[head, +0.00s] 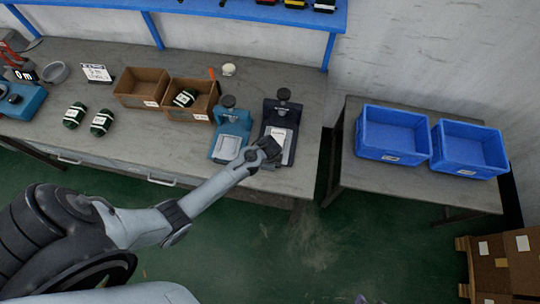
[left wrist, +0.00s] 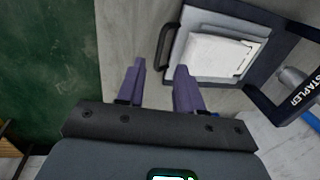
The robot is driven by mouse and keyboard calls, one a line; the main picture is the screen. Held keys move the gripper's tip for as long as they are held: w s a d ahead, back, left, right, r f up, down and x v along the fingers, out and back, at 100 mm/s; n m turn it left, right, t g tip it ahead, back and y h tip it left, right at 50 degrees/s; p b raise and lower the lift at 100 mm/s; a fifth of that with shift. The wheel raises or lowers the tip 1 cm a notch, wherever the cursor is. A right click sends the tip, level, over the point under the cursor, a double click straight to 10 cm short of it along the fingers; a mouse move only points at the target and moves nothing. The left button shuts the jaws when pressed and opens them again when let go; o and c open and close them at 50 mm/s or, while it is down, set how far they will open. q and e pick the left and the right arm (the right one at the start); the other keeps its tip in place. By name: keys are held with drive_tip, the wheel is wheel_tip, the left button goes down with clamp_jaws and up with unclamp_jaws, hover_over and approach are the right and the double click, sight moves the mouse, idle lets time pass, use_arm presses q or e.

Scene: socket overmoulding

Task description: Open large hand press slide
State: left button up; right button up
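The dark hand press (head: 284,112) stands near the right end of the workbench; I take it to be the large one. Its slide (head: 280,140) is a grey plate with a pale insert, and it fills the upper part of the left wrist view (left wrist: 218,52). A black bar handle (left wrist: 163,46) is on the slide's near edge. My left gripper (head: 268,150) is at the front of this press. In the left wrist view its two purple fingers (left wrist: 160,67) are apart, with the handle's lower end at the gap between the tips. Contact cannot be told. My right gripper is not in view.
A blue hand press (head: 234,122) stands close to the left of the dark one. Blue crates (head: 392,133) stand on a separate right table, across a gap.

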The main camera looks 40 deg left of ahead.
use_arm(q)
drive_tip(key=shift+s+d+r, duration=0.1)
drive_tip(key=shift+s+r, duration=0.05)
drive_tip(key=shift+r, duration=0.7)
drive_tip(key=shift+s+d+r, duration=0.1)
drive_tip(key=shift+s+r, duration=0.05)
drive_tip(key=shift+r, duration=0.75)
drive_tip(key=shift+s+d+r, duration=0.1)
drive_tip(key=shift+s+r, duration=0.05)
drive_tip(key=shift+r, duration=0.7)
